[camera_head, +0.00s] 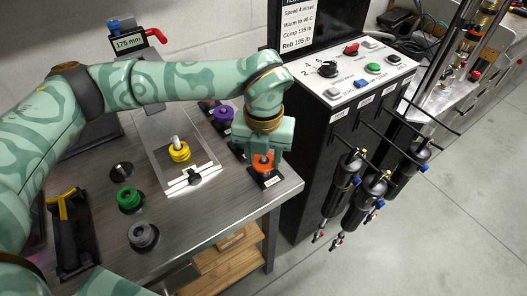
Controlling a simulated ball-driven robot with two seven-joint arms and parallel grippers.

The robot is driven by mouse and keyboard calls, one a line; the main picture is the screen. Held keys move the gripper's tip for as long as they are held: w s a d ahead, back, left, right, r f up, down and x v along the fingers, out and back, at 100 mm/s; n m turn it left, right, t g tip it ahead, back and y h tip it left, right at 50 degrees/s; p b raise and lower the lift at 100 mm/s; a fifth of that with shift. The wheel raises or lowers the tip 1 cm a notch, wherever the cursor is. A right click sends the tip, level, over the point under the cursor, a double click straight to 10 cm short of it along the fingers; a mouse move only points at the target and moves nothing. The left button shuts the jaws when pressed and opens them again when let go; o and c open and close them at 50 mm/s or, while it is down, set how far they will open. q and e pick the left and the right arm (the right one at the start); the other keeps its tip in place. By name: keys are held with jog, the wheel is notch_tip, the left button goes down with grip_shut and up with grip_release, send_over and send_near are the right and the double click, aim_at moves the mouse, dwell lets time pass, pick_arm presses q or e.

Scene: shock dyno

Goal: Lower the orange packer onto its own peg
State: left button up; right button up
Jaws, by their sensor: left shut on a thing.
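The orange packer (262,166) is at the table's right corner, between the fingers of my left gripper (263,157), which points down from above and is shut on it. A black base with a white label (269,182) is right under the packer. The peg is hidden by the packer and the fingers, so I cannot tell whether the packer touches the base or hangs just above it. My right gripper is out of view.
A purple packer (223,114) stands behind my left gripper. Yellow packers (179,152) sit on a post on a pale plate. Green (129,198) and grey (143,235) packers stand at the front left. A black control cabinet (318,140) rises close on the right.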

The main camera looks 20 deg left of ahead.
pick_arm(q)
jog(key=o, duration=1)
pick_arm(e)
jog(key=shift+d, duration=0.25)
pick_arm(q)
jog(key=shift+r+p, duration=1.75)
jog(key=shift+r, duration=6.4)
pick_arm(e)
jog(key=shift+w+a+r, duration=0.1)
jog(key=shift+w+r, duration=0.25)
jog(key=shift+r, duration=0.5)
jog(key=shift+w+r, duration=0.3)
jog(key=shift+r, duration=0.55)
